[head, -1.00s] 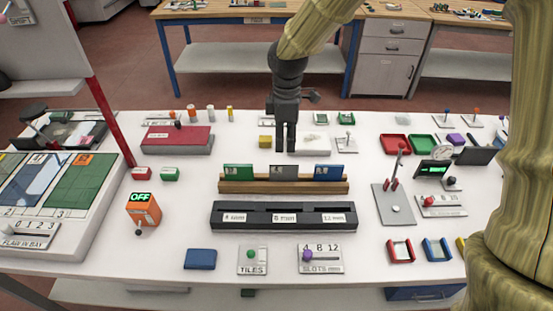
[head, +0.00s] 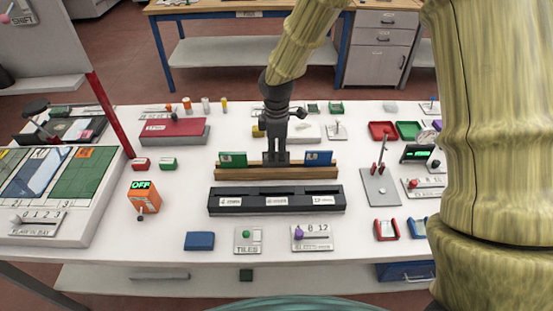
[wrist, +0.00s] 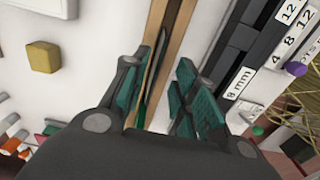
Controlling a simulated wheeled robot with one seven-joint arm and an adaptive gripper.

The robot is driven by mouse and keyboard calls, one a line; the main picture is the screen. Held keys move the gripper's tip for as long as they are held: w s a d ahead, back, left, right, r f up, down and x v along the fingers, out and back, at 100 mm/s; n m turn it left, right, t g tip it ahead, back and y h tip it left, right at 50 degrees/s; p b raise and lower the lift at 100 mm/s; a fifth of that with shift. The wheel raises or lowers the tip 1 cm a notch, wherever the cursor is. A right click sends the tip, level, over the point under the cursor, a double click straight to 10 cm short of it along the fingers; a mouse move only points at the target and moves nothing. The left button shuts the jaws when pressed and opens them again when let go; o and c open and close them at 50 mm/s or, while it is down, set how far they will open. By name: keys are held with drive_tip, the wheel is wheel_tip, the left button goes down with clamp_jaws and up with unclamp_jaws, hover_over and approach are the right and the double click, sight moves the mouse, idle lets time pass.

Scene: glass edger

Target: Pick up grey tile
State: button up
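The grey tile is hidden in the head view behind my gripper (head: 276,157), which is lowered over the middle of the wooden rack (head: 300,173). The green tile (head: 232,159) stands upright in the rack to the left, and the blue tile (head: 318,158) to the right. In the wrist view, my gripper (wrist: 167,80) is open, with its teal finger pads apart on either side of the rack (wrist: 178,30). A thin dark upright edge shows between the fingers, close to the left one. I cannot tell for sure whether it is the grey tile.
A black slotted block (head: 276,201) with labels lies in front of the rack. A yellow block (wrist: 43,57) and a red box (head: 174,131) are behind it. A metal lever plate (head: 380,187) stands to the right. The white table front has the TILES panel (head: 248,240).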

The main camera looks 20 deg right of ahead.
drive_tip(key=shift+w+f, duration=0.25)
drive_tip(key=shift+f, duration=0.45)
drive_tip(key=shift+w+f, duration=0.2)
drive_tip(key=shift+f, duration=0.5)
drive_tip(key=shift+s+r, duration=0.2)
drive_tip(key=shift+s, duration=0.05)
drive_tip(key=shift+w+f, duration=0.15)
drive_tip(key=shift+w, duration=0.05)
clamp_jaws()
drive_tip(key=shift+s, duration=0.15)
